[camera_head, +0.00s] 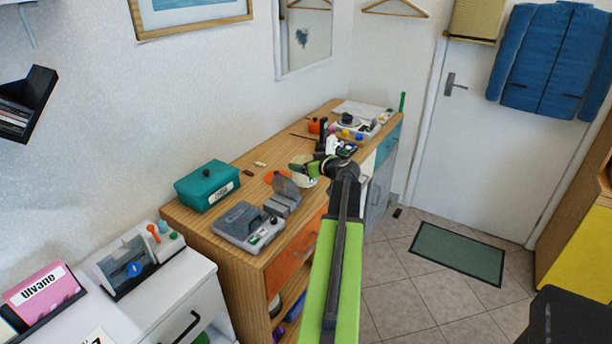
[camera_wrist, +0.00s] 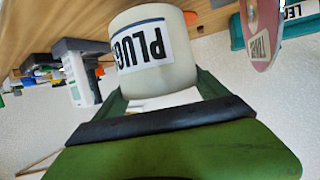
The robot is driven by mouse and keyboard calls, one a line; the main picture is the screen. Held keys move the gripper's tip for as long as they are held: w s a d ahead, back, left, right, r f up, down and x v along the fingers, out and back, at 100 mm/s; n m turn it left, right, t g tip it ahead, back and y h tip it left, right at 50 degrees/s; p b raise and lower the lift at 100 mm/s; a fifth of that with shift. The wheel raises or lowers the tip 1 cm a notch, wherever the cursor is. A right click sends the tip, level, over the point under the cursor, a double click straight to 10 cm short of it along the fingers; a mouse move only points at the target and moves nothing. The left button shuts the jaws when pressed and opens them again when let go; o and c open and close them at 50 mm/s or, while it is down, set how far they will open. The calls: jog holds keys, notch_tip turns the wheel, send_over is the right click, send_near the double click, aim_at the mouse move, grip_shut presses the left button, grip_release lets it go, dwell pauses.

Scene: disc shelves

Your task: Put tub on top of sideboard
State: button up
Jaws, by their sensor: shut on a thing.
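The tub (camera_wrist: 155,55) is a cream-white round container with a label reading "PLUG" and a part-hidden last letter. My gripper (camera_wrist: 160,95) is shut on it, with a green finger on each side. In the head view my gripper (camera_head: 309,166) is over the middle of the wooden sideboard (camera_head: 237,221), and a pale part of the tub (camera_head: 304,180) shows below and behind it. The wrist view is upside down, with the sideboard top (camera_wrist: 75,20) along the upper edge. I cannot tell whether the tub touches the top.
Near the tub stand a teal box (camera_head: 207,184), a grey case (camera_head: 247,227), an orange bowl (camera_head: 276,177) and a grey open-lidded box (camera_head: 285,194). Several small items crowd the far end. A white cabinet (camera_head: 165,294) stands at the left. The tiled floor at right is mostly clear.

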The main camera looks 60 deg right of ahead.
notch_tip(320, 180, down, 4)
jog(key=b, duration=0.3)
jog(key=shift+f+b, duration=0.15)
jog(key=shift+b, duration=0.2)
jog(key=shift+r, duration=0.25)
jog(key=shift+f, duration=0.2)
jog(key=o, duration=2)
jog(key=shift+c, duration=0.2)
jog(key=shift+r, duration=0.25)
jog(key=p+v, duration=0.4)
jog(key=v, duration=0.8)
jog(key=shift+p, duration=0.3)
